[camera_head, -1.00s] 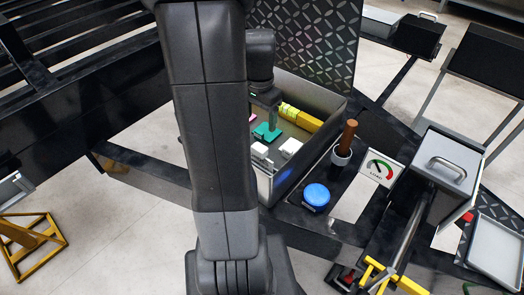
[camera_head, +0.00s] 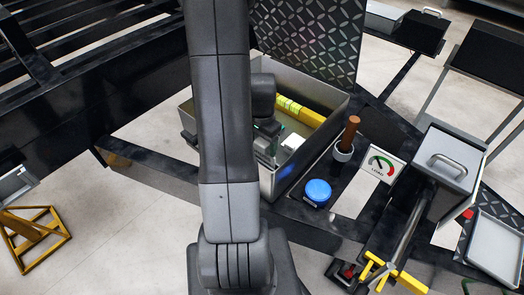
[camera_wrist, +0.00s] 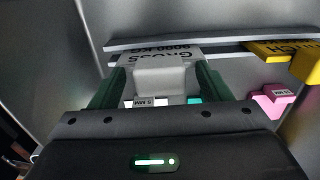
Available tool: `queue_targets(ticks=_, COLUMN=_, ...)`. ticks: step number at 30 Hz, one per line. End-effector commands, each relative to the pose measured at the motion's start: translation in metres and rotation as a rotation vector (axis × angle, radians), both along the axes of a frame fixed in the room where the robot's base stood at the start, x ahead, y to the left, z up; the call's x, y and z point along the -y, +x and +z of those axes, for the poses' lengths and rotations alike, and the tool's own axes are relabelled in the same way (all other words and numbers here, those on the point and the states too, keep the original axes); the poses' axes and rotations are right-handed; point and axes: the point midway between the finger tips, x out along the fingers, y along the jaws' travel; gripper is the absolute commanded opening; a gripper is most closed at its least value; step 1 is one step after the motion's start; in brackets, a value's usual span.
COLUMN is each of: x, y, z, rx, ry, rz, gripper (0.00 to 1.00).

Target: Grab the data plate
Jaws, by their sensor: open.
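The data plate (camera_wrist: 148,56) is a pale plate with upside-down dark lettering that reads GROSS and 9000 KG. A light grey block (camera_wrist: 160,82) stands at its near side, between my fingers. My gripper (camera_wrist: 158,72) is open, with one dark green finger on each side of the block; I cannot tell whether they touch it. In the head view my gripper (camera_head: 266,140) is low inside the open metal box (camera_head: 284,180), and I cannot make out the plate there.
The box also holds a yellow bar (camera_head: 312,118), a white block (camera_head: 293,141) and a pink block (camera_wrist: 271,100). The box walls and raised patterned lid (camera_head: 310,35) are close.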

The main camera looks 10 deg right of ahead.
Motion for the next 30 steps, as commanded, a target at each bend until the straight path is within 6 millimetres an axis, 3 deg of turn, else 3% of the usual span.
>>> queue_targets(ticks=7, x=0.0, y=0.0, z=-0.001, rx=0.001, ry=0.0, rz=0.0, gripper=0.71)
queue_targets(ticks=15, x=0.0, y=0.0, z=-0.001, rx=0.001, ry=0.0, rz=0.0, gripper=0.2)
queue_targets(ticks=23, x=0.0, y=0.0, z=0.001, rx=0.001, ry=0.0, rz=0.0, gripper=0.2)
queue_targets(ticks=30, x=0.0, y=0.001, z=0.027, rx=0.007, ry=-0.001, rz=0.0, gripper=0.2)
